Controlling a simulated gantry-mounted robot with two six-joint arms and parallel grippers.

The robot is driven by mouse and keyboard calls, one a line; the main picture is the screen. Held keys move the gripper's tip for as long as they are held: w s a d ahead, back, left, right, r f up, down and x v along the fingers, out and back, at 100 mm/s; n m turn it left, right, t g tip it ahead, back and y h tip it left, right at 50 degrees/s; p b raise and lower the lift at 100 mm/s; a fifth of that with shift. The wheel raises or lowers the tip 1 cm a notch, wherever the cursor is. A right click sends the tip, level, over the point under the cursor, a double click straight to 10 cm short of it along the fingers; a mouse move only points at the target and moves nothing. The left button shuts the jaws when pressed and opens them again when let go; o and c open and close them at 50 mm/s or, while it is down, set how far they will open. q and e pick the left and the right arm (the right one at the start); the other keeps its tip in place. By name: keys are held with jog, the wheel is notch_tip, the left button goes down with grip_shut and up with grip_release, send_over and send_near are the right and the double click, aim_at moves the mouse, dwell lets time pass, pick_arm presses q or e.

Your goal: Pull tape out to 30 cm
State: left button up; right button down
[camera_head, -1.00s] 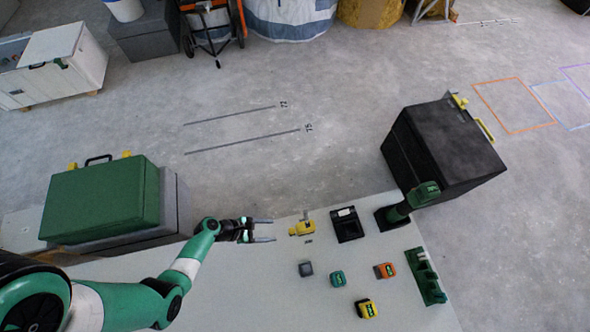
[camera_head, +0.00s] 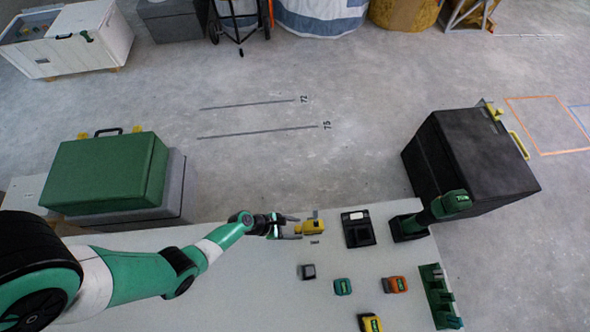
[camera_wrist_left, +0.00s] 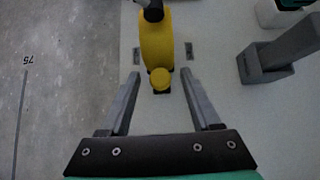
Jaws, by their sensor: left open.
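A yellow tape measure (camera_head: 314,227) sits at the back edge of the pale table. In the left wrist view its yellow body (camera_wrist_left: 156,42) points toward me, with a black part at its far end and a small round yellow tab (camera_wrist_left: 160,79) at its near end. My left gripper (camera_head: 296,228) is open at the tape measure's left end. In the left wrist view its two fingers (camera_wrist_left: 160,80) stand either side of the tab, with a gap on both sides. My right gripper is not in view.
A black holder (camera_head: 358,230) and a green power tool (camera_head: 446,206) stand right of the tape measure. Grey (camera_head: 308,272), teal (camera_head: 343,286), orange (camera_head: 395,285) and yellow (camera_head: 370,323) blocks lie in front, with a green rack (camera_head: 438,296) at the right.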

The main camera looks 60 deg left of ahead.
pick_arm(q)
grip_shut()
dwell(0.3)
dwell(1.2)
